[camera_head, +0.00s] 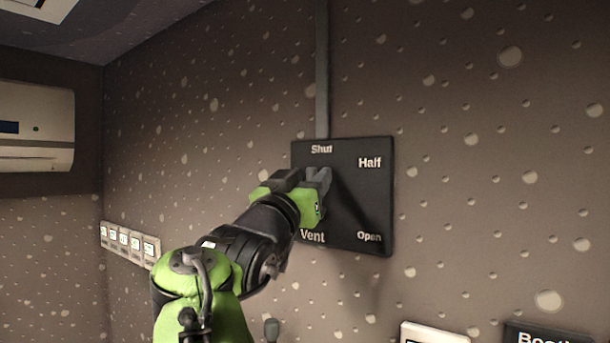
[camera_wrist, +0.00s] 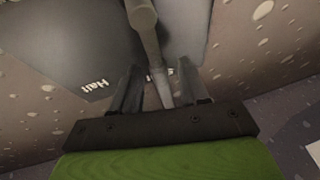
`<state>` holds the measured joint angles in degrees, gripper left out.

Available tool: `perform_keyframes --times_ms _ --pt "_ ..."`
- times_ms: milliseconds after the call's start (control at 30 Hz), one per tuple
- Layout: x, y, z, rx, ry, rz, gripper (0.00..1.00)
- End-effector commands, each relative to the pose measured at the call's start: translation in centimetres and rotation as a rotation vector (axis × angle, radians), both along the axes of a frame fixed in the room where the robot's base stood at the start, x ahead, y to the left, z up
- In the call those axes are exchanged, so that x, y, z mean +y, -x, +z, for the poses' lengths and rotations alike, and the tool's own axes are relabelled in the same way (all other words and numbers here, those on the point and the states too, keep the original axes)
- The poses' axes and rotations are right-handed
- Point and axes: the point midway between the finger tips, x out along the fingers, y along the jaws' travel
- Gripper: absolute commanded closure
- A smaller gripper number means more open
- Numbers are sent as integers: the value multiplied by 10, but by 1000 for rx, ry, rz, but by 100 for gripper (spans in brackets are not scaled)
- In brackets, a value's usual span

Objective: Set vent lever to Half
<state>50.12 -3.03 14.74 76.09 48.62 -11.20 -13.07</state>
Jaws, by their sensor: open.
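The vent panel (camera_head: 365,205) is a dark plate on the wall, marked Shut at the top, Half at upper right, Open at lower right and Vent at lower left. My gripper (camera_head: 311,178) is in front of its upper left part, just below the Shut mark, and hides the lever in the head view. In the wrist view the lever (camera_wrist: 149,40) is a grey rod running down between the two open fingers of my gripper (camera_wrist: 157,72). It lies by the partly hidden Shut mark, with Half to the left. Whether either finger touches it, I cannot tell.
A grey conduit (camera_head: 322,75) runs up the wall from the panel. A row of small switches (camera_head: 130,243) is at left, below an air conditioner (camera_head: 35,150). A white-framed plate (camera_head: 430,334) and a dark Booth sign (camera_head: 545,336) are at lower right. The wall right of the panel is clear.

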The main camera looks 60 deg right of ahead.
Motion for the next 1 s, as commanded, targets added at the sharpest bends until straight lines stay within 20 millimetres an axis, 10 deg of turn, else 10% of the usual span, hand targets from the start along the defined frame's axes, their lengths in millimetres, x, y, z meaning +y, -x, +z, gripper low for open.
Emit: perform_keyframes --times_ms 367,1000 --pt "0 0 -2 0 -1 0 99" --pt "1 4 -5 -85 12 2 100"
